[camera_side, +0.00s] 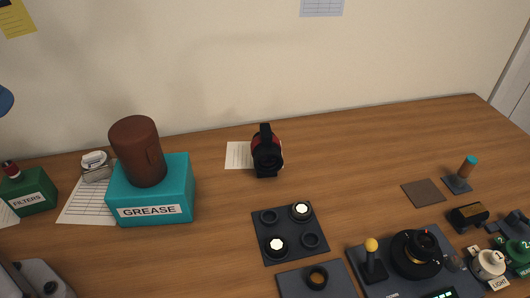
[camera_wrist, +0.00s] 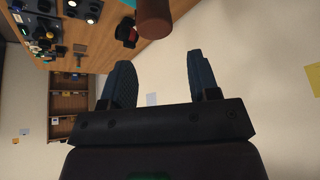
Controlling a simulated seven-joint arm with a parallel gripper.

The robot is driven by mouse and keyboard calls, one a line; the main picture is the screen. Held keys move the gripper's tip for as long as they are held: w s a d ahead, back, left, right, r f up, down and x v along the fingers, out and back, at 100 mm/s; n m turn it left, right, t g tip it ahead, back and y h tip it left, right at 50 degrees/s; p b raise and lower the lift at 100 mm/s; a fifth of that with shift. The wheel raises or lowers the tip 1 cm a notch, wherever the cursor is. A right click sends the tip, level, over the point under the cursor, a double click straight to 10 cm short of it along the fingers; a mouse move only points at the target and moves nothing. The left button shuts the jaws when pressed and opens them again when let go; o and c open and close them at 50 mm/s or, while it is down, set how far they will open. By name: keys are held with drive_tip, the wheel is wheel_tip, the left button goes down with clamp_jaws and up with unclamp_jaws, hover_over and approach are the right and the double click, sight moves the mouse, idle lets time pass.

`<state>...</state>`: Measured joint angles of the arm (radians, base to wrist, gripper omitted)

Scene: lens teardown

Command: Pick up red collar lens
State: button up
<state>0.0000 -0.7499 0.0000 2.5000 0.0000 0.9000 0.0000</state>
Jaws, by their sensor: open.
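A short black cylinder with a small red mark (camera_side: 424,241) sits on a round black base in the dark panel at the lower right of the side view; it may be the red collar lens, but a red collar cannot be made out clearly. A dark square tray (camera_side: 290,239) holds two black round parts with white tops and two dark rings. My gripper (camera_wrist: 160,72) is open and empty in the wrist view, its two dark fingers wide apart. It points toward the wall and the table edge, away from these parts. It is not seen in the side view.
A black and red device (camera_side: 267,153) stands near the wall. The dark panel (camera_side: 360,254) carries a yellow-knobbed lever (camera_side: 371,246). A green FILTERS box (camera_side: 38,188) is at left. The table's back right is mostly clear.

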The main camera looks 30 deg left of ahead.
drive_tip(key=shift+w, duration=0.1)
drive_tip(key=w+d+f+m+g+y, duration=0.1)
drive_tip(key=w+f+m+g+y, duration=0.25)
drive_tip(key=w+m, duration=0.6)
drive_tip(key=m+t+y, duration=0.8)
drive_tip(key=m+t, duration=0.4)
drive_tip(key=m, duration=0.7)
approach(268, 139)
drive_tip(key=shift+h, duration=0.25)
drive_tip(key=x, duration=0.5)
drive_tip(key=shift+s+a+f, duration=0.1)
drive_tip(key=shift+a+f, duration=0.1)
drive_tip(key=shift+a, duration=0.2)
drive_tip(key=shift+r+x, duration=0.15)
drive_tip(key=shift+x, duration=1.25)
drive_tip(key=shift+r+x, duration=0.15)
drive_tip(key=shift+x, duration=1.25)
drive_tip(key=shift+d, duration=0.2)
